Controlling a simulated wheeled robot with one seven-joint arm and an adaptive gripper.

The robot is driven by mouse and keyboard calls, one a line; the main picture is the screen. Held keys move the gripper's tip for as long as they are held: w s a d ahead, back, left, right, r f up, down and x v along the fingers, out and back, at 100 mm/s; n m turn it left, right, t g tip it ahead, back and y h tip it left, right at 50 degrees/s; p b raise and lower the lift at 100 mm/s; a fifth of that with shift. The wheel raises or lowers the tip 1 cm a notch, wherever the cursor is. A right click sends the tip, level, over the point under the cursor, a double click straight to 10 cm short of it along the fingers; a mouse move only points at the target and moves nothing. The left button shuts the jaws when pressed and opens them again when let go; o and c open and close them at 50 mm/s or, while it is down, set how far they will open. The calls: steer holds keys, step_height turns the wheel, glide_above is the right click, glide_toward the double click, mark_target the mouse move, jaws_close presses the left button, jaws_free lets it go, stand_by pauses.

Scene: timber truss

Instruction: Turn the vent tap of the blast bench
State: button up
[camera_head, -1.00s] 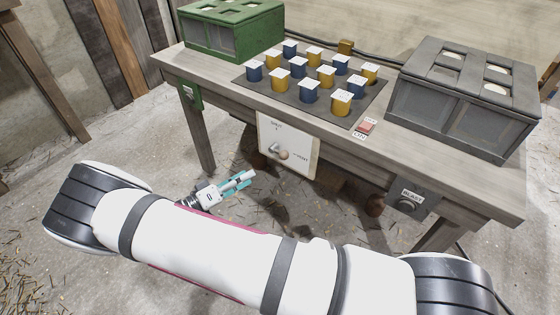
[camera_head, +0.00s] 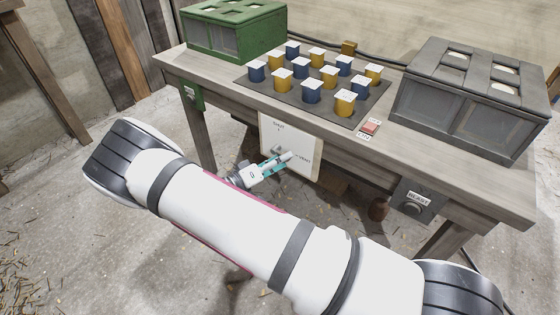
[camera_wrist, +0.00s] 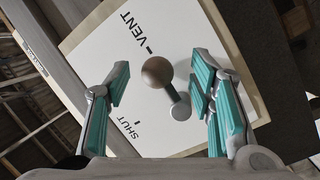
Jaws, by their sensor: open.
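In the head view my gripper (camera_head: 283,159) is in front of the panel (camera_head: 305,142) and largely hides the tap. Contact cannot be seen.
The panel hangs below the front edge of the wooden bench (camera_head: 215,82). The bench bears a green box (camera_head: 235,35), a grey box (camera_head: 470,100), several blue and yellow blocks and a red switch (camera_head: 371,127).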

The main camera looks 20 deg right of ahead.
steer(key=c, duration=1.1)
steer(key=shift+c, duration=0.2)
steer(key=shift+r+n, duration=0.15)
steer(key=shift+n, duration=0.15)
